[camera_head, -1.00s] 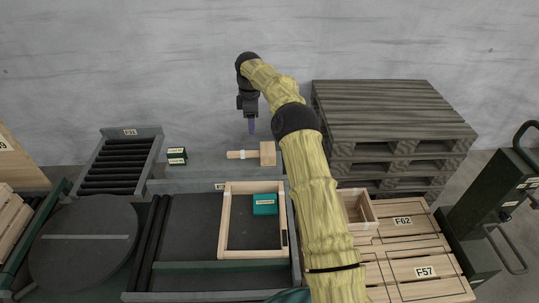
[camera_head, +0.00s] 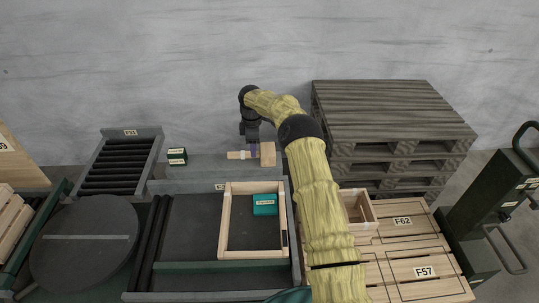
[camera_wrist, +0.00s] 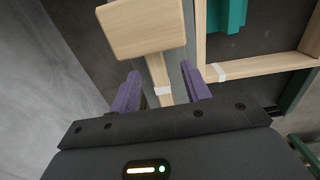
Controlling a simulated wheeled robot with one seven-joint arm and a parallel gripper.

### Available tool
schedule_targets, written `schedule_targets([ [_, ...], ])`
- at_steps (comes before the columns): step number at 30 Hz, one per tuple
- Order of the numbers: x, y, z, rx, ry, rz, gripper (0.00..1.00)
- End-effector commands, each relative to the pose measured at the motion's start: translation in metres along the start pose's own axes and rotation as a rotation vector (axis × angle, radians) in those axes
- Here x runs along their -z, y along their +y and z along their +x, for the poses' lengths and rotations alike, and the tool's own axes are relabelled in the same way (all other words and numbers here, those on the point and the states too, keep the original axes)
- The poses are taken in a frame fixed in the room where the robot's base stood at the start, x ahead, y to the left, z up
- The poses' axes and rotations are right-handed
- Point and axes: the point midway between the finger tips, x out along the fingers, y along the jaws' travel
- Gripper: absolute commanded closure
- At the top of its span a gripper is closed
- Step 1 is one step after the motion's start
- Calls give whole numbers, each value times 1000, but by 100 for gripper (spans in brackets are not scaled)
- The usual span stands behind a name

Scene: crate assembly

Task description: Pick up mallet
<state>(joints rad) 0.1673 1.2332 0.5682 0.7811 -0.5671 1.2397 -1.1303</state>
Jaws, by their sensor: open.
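The wooden mallet (camera_head: 267,154) lies on the grey ledge behind the conveyor, its block head to the right and its handle to the left. My gripper (camera_head: 253,149) is down at the mallet, over the handle close to the head. In the wrist view the mallet (camera_wrist: 143,28) shows its head at the top and its handle running down between the purple fingers of my gripper (camera_wrist: 163,93). The fingers are apart, one on each side of the handle, near a white band on it. Whether a finger touches the handle is not clear.
A wooden frame (camera_head: 225,222) with a teal box (camera_head: 265,205) lies on the conveyor in front of the ledge. Stacked pallets (camera_head: 390,115) stand to the right, the grey wall behind.

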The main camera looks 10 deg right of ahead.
Motion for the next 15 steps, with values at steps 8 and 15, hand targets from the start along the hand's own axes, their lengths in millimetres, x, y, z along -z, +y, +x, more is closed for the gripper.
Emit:
schedule_targets([
  [8, -9, 3, 32, 4, 1, 1, 53],
  [15, -9, 4, 51, 0, 0, 1, 53],
])
